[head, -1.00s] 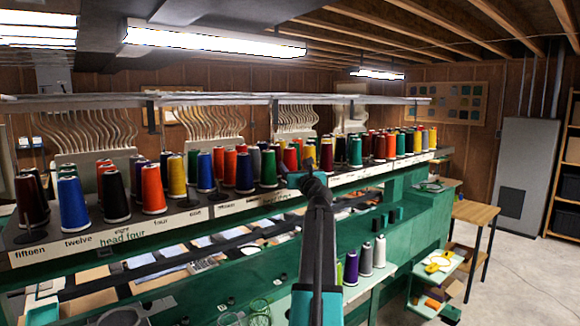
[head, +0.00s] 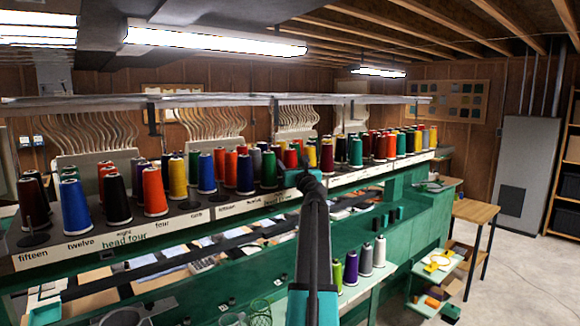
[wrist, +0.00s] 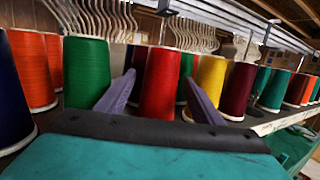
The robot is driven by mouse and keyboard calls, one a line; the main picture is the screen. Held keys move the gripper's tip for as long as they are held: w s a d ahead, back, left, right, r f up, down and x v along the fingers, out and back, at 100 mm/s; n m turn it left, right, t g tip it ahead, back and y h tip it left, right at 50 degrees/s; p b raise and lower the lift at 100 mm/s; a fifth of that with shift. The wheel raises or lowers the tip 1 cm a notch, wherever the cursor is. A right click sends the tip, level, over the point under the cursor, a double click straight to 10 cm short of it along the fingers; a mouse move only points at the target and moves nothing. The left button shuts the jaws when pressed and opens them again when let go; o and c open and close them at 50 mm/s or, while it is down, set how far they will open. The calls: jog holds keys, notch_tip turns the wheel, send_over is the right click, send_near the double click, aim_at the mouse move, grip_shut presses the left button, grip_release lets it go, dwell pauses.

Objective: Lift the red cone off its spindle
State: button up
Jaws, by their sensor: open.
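The red cone (wrist: 160,85) stands upright on the rack shelf, between the two finger tips of my gripper (wrist: 160,95) in the wrist view. The fingers are apart, with a gap visible on each side of the cone. Whether they reach beside it or are still in front of it is hard to tell. In the head view the red cone (head: 291,157) shows just behind my gripper (head: 297,177), its lower part hidden. The spindle under the cone is not visible.
A green cone (wrist: 86,72) stands close on the left of the red one. A yellow cone (wrist: 210,80) and a maroon cone (wrist: 240,90) stand close on the right. The labelled shelf edge (head: 140,236) runs in front, and a rail (head: 210,101) runs above the cones.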

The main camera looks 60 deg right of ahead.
jog(key=shift+x, duration=1.05)
jog(key=c, duration=1.2)
jog(key=shift+r+b, duration=0.45)
jog(key=shift+r, duration=4.55)
